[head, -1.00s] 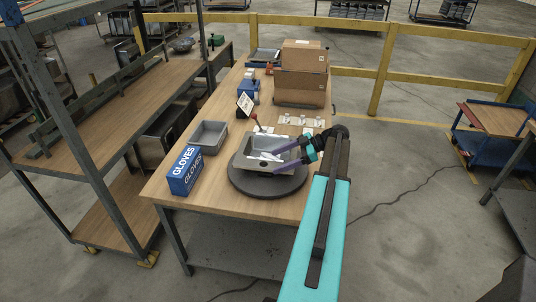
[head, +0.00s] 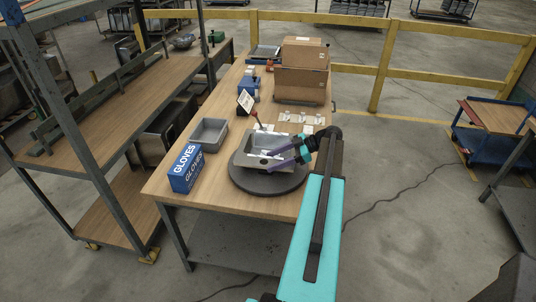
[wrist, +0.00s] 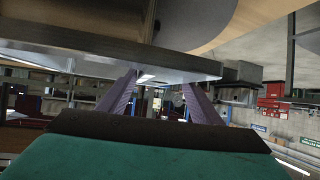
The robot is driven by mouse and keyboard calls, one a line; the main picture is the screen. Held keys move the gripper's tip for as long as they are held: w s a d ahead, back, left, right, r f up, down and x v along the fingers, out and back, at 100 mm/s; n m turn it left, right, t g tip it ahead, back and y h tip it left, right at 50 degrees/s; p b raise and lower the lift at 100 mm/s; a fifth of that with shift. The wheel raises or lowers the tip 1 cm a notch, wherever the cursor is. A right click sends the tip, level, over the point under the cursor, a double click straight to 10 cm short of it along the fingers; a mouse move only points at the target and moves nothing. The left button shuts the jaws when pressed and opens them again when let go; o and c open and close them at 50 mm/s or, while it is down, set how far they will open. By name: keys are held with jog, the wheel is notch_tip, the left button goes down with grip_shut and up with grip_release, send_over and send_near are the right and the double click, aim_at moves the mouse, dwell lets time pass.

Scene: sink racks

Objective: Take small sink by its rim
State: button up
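The small sink (head: 243,157) is a grey metal basin with a flat rim. It rests on a dark round turntable (head: 265,186) on the wooden table. My gripper (head: 269,157) reaches in from the right, its purple fingers at the sink's right front side. In the wrist view, the two fingers (wrist: 158,82) stand apart with a gap between them. A metal edge of the sink (wrist: 180,62) crosses just above and in front of their tips. I cannot tell whether the rim lies between the fingers or whether they touch it.
A blue gloves box (head: 186,168) and a grey tray (head: 208,131) stand left of the turntable. A sign on a small stand (head: 246,100), white parts (head: 301,118) and cardboard boxes (head: 301,82) are behind it. A shelf rack (head: 100,115) stands at the left.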

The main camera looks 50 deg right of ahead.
jog(key=c, duration=1.1)
jog(key=shift+w+r, duration=0.1)
jog(key=shift+r, duration=0.15)
jog(key=shift+r+b, duration=0.85)
jog(key=shift+r, duration=0.3)
grip_shut()
jog(key=w+a+r+b, duration=0.1)
jog(key=w+a+b, duration=0.1)
jog(key=a, duration=0.5)
jog(key=w+a+r+b, duration=0.1)
jog(key=w+a+b, duration=0.2)
jog(key=a, duration=0.4)
jog(key=shift+w+a+r, duration=0.15)
jog(key=shift+w+a, duration=0.1)
jog(key=shift+w, duration=0.6)
